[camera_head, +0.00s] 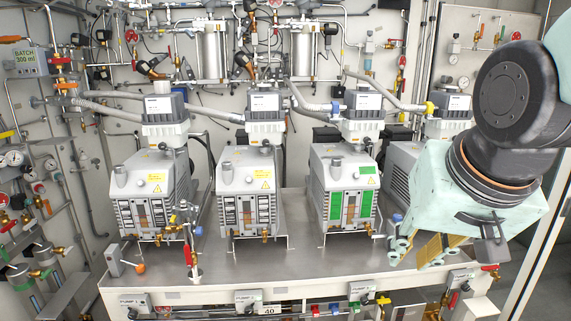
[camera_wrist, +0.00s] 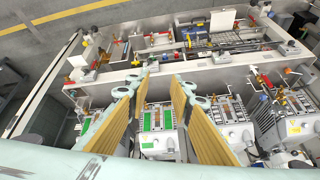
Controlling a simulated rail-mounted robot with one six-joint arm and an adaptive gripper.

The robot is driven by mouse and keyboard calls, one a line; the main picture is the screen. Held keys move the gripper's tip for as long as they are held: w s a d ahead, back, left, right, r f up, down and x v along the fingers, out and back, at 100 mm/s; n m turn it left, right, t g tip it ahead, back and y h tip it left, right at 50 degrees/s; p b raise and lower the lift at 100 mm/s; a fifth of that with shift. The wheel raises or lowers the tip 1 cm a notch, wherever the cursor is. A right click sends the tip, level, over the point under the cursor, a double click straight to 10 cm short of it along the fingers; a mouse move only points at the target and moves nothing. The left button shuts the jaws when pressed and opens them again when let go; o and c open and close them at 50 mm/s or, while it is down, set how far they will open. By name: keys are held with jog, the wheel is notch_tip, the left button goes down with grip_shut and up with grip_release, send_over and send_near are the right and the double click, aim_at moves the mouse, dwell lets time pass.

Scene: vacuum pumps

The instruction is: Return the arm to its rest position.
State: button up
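My gripper (camera_head: 420,248) hangs at the right of the head view, in front of the pump bench and near its right front part. In the wrist view my gripper (camera_wrist: 161,82) has its two yellow-padded fingers apart, with nothing between them. It is clear of the pumps and touches nothing that I can see. My arm comes in from the right edge of the head view, bent, and hides part of the rightmost pump (camera_head: 402,165).
Several grey vacuum pumps (camera_head: 250,190) stand in a row on a metal bench (camera_head: 300,262). One pump has green panels (camera_head: 338,204). Valves and handles line the bench front. Pipes and gauges cover the left and back walls. Open floor (camera_wrist: 40,35) shows beyond the bench.

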jog(key=s+n+g, duration=0.2)
jog(key=s, duration=1.5)
jog(key=shift+a+r, duration=0.2)
jog(key=shift+a, duration=0.2)
